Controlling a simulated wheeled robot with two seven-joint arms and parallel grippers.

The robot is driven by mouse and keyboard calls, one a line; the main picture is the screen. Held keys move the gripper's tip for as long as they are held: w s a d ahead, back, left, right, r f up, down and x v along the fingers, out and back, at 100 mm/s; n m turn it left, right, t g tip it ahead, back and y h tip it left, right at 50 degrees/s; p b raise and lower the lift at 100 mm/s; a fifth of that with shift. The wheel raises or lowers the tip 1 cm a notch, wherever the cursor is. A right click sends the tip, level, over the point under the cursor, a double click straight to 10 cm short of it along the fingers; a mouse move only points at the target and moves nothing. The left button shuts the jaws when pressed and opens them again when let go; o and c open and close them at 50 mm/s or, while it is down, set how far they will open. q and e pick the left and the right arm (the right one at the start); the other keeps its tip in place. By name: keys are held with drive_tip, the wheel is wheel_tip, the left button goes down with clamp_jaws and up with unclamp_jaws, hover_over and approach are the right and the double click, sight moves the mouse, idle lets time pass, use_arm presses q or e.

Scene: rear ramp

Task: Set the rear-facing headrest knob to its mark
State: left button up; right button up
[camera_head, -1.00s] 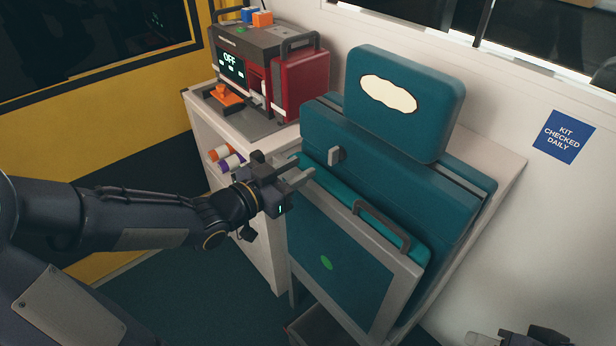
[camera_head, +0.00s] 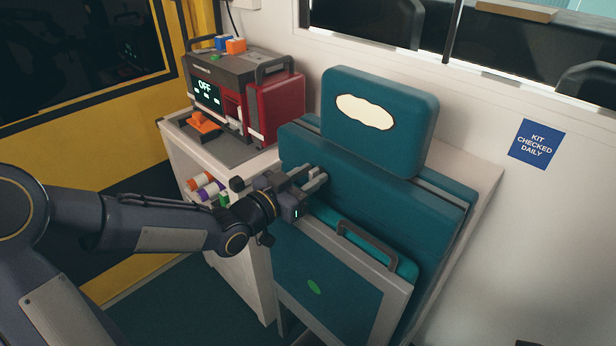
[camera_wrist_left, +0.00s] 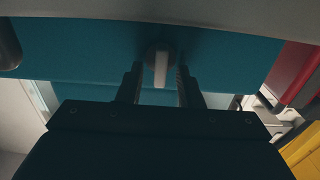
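The headrest (camera_head: 380,120) is a teal block with a cream oval patch, above the teal seat back (camera_head: 400,190). The knob (camera_wrist_left: 160,68) is a pale grey bar on a round base on a teal surface in the left wrist view, its bar roughly upright in that picture. My left gripper (camera_head: 318,177) is at the seat back below the headrest and hides the knob in the head view. In the left wrist view its open fingers (camera_wrist_left: 159,82) stand either side of the knob, with gaps on both sides. I cannot make out a mark.
A folded panel with a grey frame and handle (camera_head: 372,250) is just below my left gripper. A red and grey device reading OFF (camera_head: 245,100) stands on the white cabinet (camera_head: 190,155) to the left. A blue sign (camera_head: 534,144) is on the right wall.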

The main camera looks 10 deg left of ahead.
use_arm(q)
drive_tip(key=shift+s, duration=0.1)
clamp_jaws()
drive_tip(key=shift+a+r+n, duration=0.1)
drive_tip(key=shift+n, duration=0.2)
drive_tip(key=n+p, duration=0.1)
drive_tip(key=n, duration=0.2)
drive_tip(key=shift+a, duration=0.1)
drive_tip(key=n, duration=0.1)
drive_tip(key=n+p, duration=0.1)
drive_tip(key=n, duration=0.1)
drive_tip(key=n+p, duration=0.1)
drive_tip(key=n, duration=0.1)
drive_tip(key=shift+w+a, duration=0.15)
drive_tip(key=shift+w, duration=0.1)
drive_tip(key=n+p, duration=0.2)
drive_tip(key=n, duration=0.2)
drive_tip(key=shift+w+a+n, duration=0.1)
drive_tip(key=shift+n, duration=0.2)
drive_tip(key=n+p, duration=0.1)
drive_tip(key=n, duration=0.3)
drive_tip(key=shift+f+n+p, duration=0.3)
drive_tip(key=shift+f+p, duration=0.1)
